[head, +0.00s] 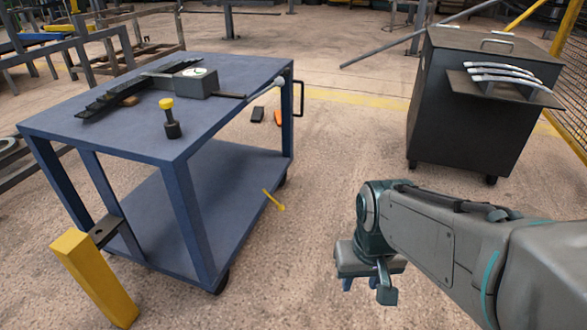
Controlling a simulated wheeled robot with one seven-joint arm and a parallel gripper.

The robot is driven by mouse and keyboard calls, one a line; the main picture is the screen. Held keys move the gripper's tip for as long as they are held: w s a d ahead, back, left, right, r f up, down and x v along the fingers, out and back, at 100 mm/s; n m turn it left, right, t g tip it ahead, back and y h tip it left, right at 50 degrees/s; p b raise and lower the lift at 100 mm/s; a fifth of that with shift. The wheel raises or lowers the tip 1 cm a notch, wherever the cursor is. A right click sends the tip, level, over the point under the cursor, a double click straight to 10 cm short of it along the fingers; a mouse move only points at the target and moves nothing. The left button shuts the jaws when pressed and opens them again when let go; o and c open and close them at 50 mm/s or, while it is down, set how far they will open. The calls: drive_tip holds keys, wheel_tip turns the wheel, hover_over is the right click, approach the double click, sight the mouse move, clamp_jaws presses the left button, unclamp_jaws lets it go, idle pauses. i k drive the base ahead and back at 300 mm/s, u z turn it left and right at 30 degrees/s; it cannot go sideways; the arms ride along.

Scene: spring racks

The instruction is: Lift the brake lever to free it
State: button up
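A blue two-shelf cart (230,75) stands at left. No part is marked as the brake lever, and I cannot tell which it is. A short thin yellow bar (273,200) sticks out at the lower shelf's right edge, slanting down to the right. A thick yellow bar (95,280) stands tilted by the cart's front left leg, at a dark bracket. A rod with a pale round knob (279,82) extends from a grey box on the cart top. My gripper (366,287) points down over bare floor, right of the cart, touching nothing. Its fingers look apart and empty.
On the cart top are a grey box (197,84), a dark stepped rail (120,97) and a yellow-capped black post (170,122). A black cabinet (460,120) with curved metal strips stands at right. Floor between is clear.

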sight(281, 207)
drive_tip(key=z, duration=0.05)
drive_tip(key=i, duration=1)
drive_tip(key=u, duration=0.5)
